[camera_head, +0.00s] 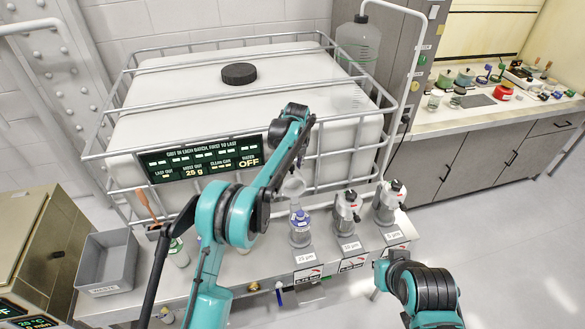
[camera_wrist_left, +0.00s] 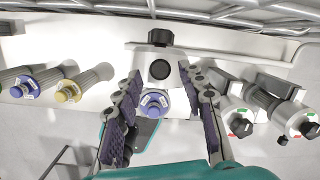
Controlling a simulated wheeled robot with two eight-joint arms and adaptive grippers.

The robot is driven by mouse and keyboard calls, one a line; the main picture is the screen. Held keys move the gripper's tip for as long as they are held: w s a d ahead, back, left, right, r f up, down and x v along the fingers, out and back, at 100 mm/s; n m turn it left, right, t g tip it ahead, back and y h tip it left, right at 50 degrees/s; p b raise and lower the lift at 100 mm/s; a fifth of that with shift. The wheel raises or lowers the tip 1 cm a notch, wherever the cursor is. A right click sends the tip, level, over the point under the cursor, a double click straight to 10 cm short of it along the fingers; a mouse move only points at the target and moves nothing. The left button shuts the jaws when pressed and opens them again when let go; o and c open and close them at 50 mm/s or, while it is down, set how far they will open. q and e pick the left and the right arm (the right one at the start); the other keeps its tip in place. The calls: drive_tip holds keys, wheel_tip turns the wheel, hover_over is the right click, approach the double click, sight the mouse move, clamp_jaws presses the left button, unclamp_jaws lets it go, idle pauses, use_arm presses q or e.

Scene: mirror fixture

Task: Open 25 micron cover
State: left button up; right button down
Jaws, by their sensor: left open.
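The 25 micron housing (camera_head: 300,236) stands on the bench behind its "25 µm" label (camera_head: 307,258), with a blue-purple part near its top. My left gripper (camera_head: 295,182) is over it, and my arm partly hides its top. In the left wrist view, the open fingers of my left gripper (camera_wrist_left: 162,76) spread on both sides of a white head (camera_wrist_left: 160,70) with a black knob (camera_wrist_left: 160,38). A purple-ringed round part (camera_wrist_left: 155,104) shows between the fingers. I cannot tell whether the fingers touch anything.
Two similar housings (camera_head: 347,212) (camera_head: 389,203) stand close on the right. A large white caged tank (camera_head: 200,105) with a display panel (camera_head: 200,160) is behind. A grey bin (camera_head: 108,265) is at the left. In the left wrist view, a yellow-capped item (camera_wrist_left: 68,91) lies at left.

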use_arm(q)
wheel_tip(320, 180, up, 11)
drive_tip(key=s, duration=0.2)
drive_tip(key=shift+d, duration=0.3)
drive_tip(key=shift+f, duration=0.15)
drive_tip(key=s+a+r+n+t+b, duration=0.1)
drive_tip(key=s+a+n+b, duration=0.25)
drive_tip(key=s+n, duration=0.45)
drive_tip(key=s+a+r+n+t+b, duration=0.1)
drive_tip(key=s+a+r+n+b, duration=0.15)
drive_tip(key=s+a+n, duration=0.55)
drive_tip(key=s+a+f+n+t+b, duration=0.1)
drive_tip(key=s+f+n+b, duration=0.2)
drive_tip(key=s+f+n, duration=0.3)
drive_tip(key=s+a+f+n+t+b, duration=0.1)
drive_tip(key=s+f+n, duration=0.5)
drive_tip(key=s, duration=1.1)
wheel_tip(320, 180, down, 4)
drive_tip(key=shift+s+a+f+n+t+h+b, duration=0.2)
drive_tip(key=shift+f+n+t+h+b, duration=0.15)
drive_tip(key=shift+t+b, duration=0.45)
